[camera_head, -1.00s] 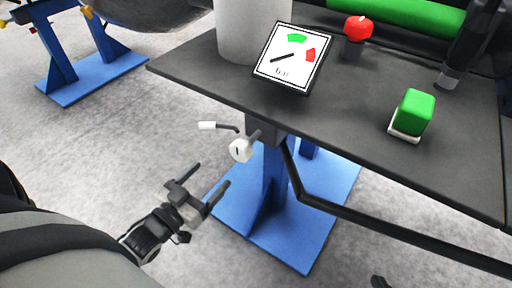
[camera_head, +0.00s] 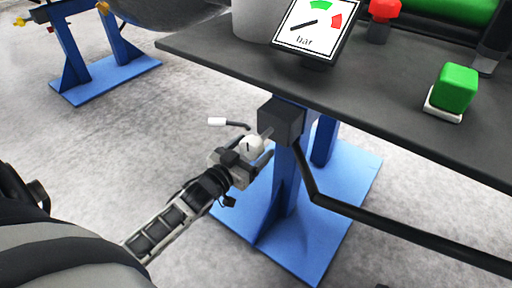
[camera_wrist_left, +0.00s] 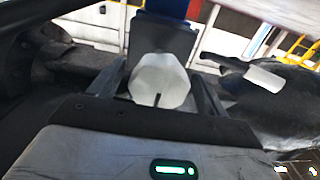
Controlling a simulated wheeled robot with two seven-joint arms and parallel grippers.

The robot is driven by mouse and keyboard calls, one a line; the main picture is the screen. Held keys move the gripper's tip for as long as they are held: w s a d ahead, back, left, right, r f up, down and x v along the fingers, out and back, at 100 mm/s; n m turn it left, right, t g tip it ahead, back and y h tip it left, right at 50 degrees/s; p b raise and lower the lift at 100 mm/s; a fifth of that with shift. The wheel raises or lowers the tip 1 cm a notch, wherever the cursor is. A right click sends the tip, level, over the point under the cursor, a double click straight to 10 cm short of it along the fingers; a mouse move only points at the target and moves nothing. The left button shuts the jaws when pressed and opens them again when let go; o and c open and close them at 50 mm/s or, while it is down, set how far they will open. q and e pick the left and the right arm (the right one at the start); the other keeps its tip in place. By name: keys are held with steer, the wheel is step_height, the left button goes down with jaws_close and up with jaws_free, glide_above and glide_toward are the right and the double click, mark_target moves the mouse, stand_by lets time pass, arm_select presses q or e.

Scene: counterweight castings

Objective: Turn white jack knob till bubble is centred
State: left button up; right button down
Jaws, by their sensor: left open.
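The white jack knob (camera_head: 252,146), with a dark mark on its face, sits on the side of a dark block (camera_head: 281,119) under the bench edge. My left gripper (camera_head: 257,149) is open, with its fingers around the knob. In the left wrist view the white knob (camera_wrist_left: 160,80) lies between the two spread fingers of the left gripper (camera_wrist_left: 158,88); a gap shows at its right, and contact at its left is unclear. The knob's dark mark points down there. No bubble can be made out. My right gripper is not in view.
A thin lever with a white grip (camera_head: 217,121) sticks out left, close above my gripper. The dark bench (camera_head: 380,92) overhangs the knob and holds a bar gauge (camera_head: 313,28), red knob (camera_head: 383,9) and green button (camera_head: 458,86). A blue stand (camera_head: 287,190) and black bar (camera_head: 400,234) are below.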

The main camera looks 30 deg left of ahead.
arm_select(q)
steer(key=shift+w+d, duration=0.1)
steer(key=shift+w, duration=1)
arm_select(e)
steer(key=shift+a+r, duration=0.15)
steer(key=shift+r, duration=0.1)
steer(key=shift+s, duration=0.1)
arm_select(q)
steer(key=c, duration=1)
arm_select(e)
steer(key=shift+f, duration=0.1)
